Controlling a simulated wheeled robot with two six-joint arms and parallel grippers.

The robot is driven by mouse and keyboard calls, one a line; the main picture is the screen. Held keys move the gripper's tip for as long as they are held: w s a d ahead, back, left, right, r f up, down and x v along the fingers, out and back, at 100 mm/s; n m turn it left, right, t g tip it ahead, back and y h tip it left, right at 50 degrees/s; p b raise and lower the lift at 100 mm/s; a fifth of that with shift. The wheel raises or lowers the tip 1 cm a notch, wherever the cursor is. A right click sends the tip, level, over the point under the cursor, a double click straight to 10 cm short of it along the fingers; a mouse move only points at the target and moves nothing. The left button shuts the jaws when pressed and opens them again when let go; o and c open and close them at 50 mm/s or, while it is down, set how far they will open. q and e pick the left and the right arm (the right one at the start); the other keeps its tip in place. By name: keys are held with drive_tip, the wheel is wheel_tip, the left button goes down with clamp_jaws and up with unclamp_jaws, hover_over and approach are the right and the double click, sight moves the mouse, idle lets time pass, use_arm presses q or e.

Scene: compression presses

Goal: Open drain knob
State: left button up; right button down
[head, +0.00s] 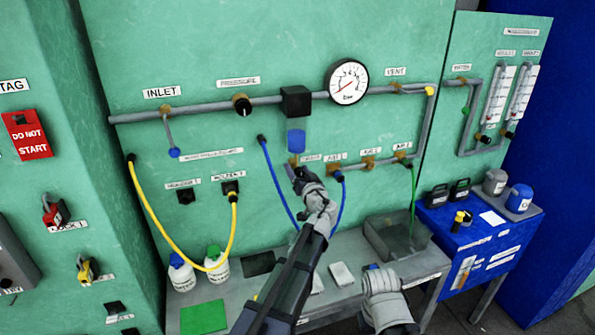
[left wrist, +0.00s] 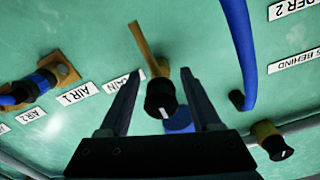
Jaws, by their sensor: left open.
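The drain knob (left wrist: 160,98) is black with a white mark and sits on a brass fitting beside a partly covered label ending in "AIN" (left wrist: 127,88). In the left wrist view, my left gripper (left wrist: 161,76) is open, with one finger on each side of the knob. I cannot tell whether the fingers touch it. My right gripper does not show; only a grey part of my other arm is at the bottom.
A blue piece (head: 296,140) hangs just above the gripper. A blue hose (head: 271,172) runs down on its left, and another blue hose (head: 341,198) on its right. The AIR 1 fitting (left wrist: 45,78) is close by. A grey bench (head: 345,245) with a basin (head: 385,240) stands below.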

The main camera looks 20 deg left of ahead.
use_arm(q)
clamp_jaws()
idle(0.6)
